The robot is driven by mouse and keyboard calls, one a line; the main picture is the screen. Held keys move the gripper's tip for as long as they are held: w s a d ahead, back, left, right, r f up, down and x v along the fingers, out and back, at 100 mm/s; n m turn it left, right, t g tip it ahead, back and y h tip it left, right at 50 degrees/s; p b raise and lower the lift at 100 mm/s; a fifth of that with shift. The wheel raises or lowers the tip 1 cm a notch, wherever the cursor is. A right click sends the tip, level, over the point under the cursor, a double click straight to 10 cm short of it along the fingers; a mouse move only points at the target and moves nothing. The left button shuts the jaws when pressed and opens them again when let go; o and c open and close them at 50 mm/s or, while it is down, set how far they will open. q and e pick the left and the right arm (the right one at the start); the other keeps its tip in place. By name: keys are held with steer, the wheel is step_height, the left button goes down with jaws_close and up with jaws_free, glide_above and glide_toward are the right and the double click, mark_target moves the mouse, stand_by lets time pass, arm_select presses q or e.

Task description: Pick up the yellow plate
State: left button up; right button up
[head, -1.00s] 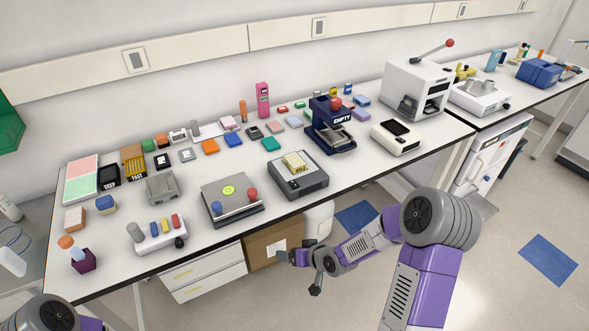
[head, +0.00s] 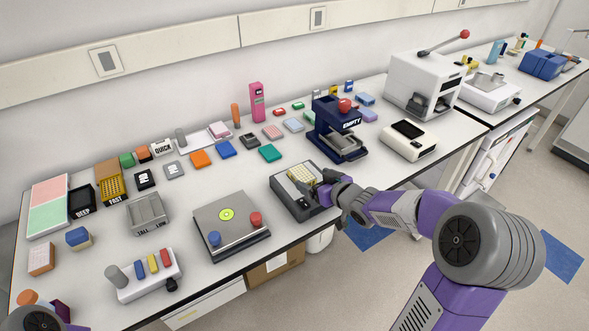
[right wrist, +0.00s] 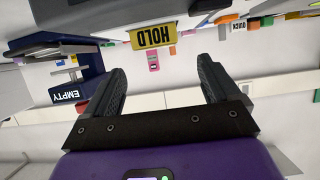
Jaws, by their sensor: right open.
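The yellow plate (head: 299,174) sits on a dark grey device (head: 281,195) near the front edge of the bench, with a pale top in the head view. Nothing is between the fingers. My left gripper is out of view; only part of my left arm shows at the bottom left.
A navy press marked EMPTY (head: 326,128) stands behind and right of the device. A white instrument (head: 410,141) is farther right. A flat plate device with blue and red knobs (head: 240,243) stands to the left. Small coloured blocks line the back of the bench.

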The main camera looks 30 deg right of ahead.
mark_target(304, 176)
steer(key=shift+w+a+f, duration=0.1)
steer(key=shift+w+f, duration=0.25)
steer(key=shift+w, duration=0.05)
steer(key=shift+w+f+b, duration=0.1)
steer(key=shift+w+b, duration=0.05)
steer(key=shift+b, duration=0.35)
steer(key=b+x, duration=0.1)
steer(key=x, duration=0.1)
steer(key=b+x, duration=0.1)
steer(key=x, duration=0.1)
steer(key=shift+w+f, duration=0.1)
steer(key=shift+f, duration=0.25)
steer(key=shift+w+b, duration=0.25)
steer(key=shift+b, duration=0.05)
steer(key=shift+r, duration=0.1)
steer(key=c, duration=1.2)
